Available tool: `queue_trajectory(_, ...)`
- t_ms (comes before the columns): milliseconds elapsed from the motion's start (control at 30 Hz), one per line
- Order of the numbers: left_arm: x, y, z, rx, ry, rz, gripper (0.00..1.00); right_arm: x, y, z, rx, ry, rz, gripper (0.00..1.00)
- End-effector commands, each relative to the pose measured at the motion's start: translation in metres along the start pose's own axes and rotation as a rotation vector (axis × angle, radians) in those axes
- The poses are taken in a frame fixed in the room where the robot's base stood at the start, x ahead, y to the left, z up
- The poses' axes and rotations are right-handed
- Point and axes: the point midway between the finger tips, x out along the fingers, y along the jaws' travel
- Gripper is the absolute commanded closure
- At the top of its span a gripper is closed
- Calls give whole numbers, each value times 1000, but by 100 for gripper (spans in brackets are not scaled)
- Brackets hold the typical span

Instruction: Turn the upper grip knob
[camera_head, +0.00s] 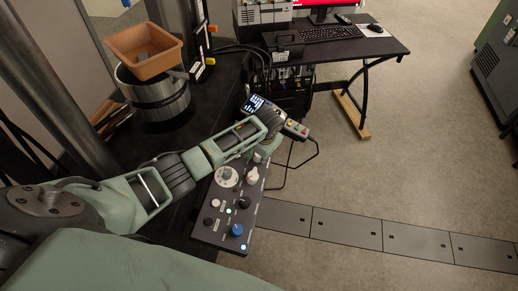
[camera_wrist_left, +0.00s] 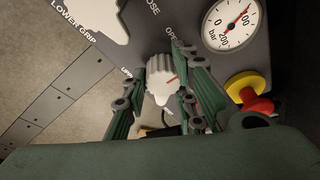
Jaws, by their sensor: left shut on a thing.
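In the head view my left gripper (camera_head: 268,147) is at the far end of the control panel (camera_head: 212,232), mostly hidden by my wrist. The white lower grip knob (camera_head: 252,175) is nearer in the head view. My right gripper is not in view.
A round pressure gauge (camera_wrist_left: 231,24) and a yellow and red button (camera_wrist_left: 252,92) are close to one finger. A blue knob (camera_head: 236,230) is at the panel's near end. A bucket (camera_head: 158,99) and an orange tray (camera_head: 146,60) stand behind my arm.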

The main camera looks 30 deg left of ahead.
Motion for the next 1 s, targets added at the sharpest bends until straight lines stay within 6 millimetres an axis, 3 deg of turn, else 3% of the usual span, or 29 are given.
queue_trajectory(33,0,10,3,-39,-10,6,100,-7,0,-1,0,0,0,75)
queue_trajectory(500,4,12,0,-439,-10,-100,100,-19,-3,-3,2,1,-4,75)
queue_trajectory(1000,4,11,-3,-638,-8,-155,100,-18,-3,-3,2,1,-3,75)
